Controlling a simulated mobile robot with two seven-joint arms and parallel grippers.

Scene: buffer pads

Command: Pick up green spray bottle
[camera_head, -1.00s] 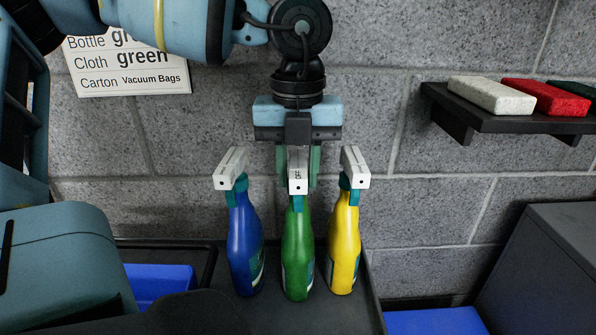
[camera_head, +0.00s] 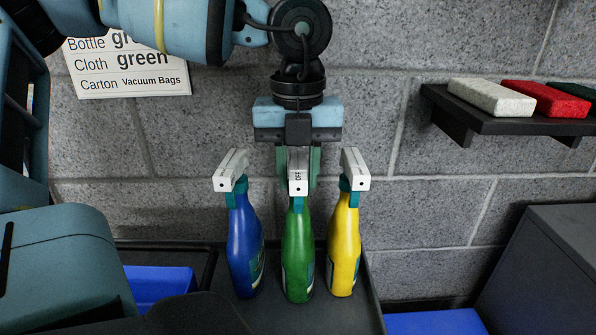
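The green spray bottle (camera_head: 298,255) stands upright in the middle of a row of three, with a white trigger head (camera_head: 298,176) facing me. My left gripper (camera_head: 298,170) comes down from above, directly over and behind this head. Its two greenish fingers show on either side of the head, close to it. The head hides the space between the fingers, so I cannot tell whether they touch the bottle. My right gripper is not in view.
A blue spray bottle (camera_head: 244,245) stands close on the left and a yellow one (camera_head: 343,245) close on the right. A dark wall shelf (camera_head: 500,122) at upper right carries several coloured blocks. Blue bins (camera_head: 160,284) lie low at left and right. A grey brick wall is behind.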

